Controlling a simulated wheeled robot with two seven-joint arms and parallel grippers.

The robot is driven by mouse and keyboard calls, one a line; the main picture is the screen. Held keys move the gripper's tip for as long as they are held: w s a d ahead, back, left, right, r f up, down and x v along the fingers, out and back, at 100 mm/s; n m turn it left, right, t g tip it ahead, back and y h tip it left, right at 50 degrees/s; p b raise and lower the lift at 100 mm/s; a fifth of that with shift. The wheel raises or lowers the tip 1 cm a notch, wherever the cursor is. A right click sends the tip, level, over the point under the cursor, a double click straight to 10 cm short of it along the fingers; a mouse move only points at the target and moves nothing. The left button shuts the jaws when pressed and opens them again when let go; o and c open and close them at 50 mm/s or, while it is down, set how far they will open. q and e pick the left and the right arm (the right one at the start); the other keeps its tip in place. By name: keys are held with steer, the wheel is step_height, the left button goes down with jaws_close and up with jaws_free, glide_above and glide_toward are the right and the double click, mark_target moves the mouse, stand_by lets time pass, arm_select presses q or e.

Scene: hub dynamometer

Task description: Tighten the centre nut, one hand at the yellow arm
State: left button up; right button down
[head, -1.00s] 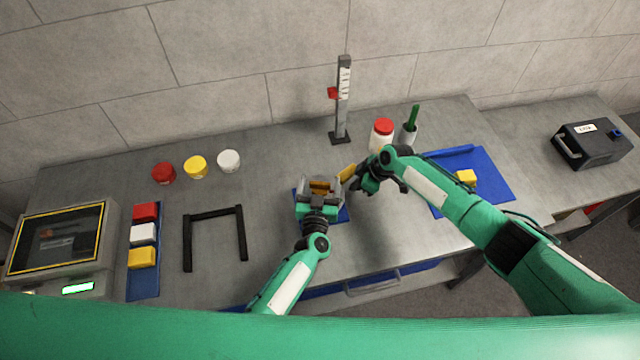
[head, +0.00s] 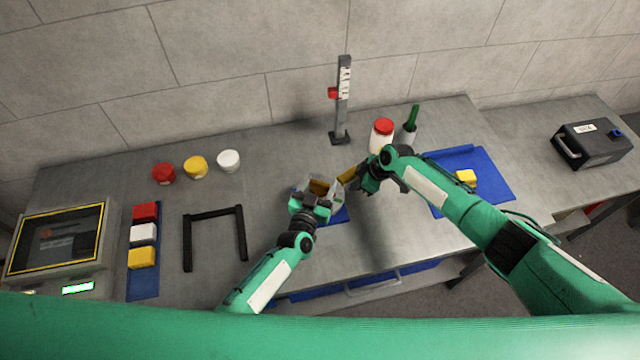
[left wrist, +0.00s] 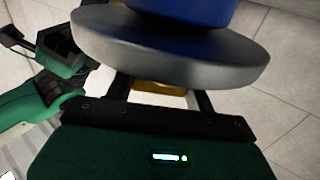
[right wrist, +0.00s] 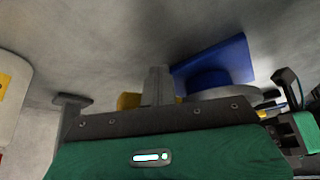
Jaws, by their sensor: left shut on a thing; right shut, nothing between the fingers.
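The hub is a grey disc (left wrist: 180,55) on a blue base (head: 341,216), at the front middle of the bench. My left gripper (head: 322,187) is over the hub, shut on a brownish-yellow piece (head: 318,187) that I take to be the centre nut. A yellow piece (left wrist: 160,88) also shows between its fingers in the left wrist view; the grip itself is partly hidden. The yellow arm (head: 347,174) sticks out from the hub toward the back right. My right gripper (head: 364,182) is shut and empty beside the arm; whether it touches the arm I cannot tell.
A grey scale post (head: 342,105) with a red marker stands behind the hub. A red-lidded jar (head: 382,135) and a cup (head: 405,138) with a green handle stand close behind my right gripper. A black frame (head: 187,245) lies left; a blue tray (head: 490,190) lies right.

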arm_select(q)
steer(key=o, duration=1)
steer(key=shift+s, duration=0.1)
steer(key=v, duration=1.1)
steer(key=shift+s+a, duration=0.2)
steer(key=shift+s, duration=0.15)
steer(key=shift+r, duration=0.1)
arm_select(e)
steer(key=shift+r, duration=0.1)
arm_select(q)
steer(key=shift+r+p, duration=2.5)
steer(key=shift+p, duration=0.05)
arm_select(e)
step_height(320, 180, up, 9)
steer(key=s+d, duration=0.1)
steer(key=shift+s, duration=0.1)
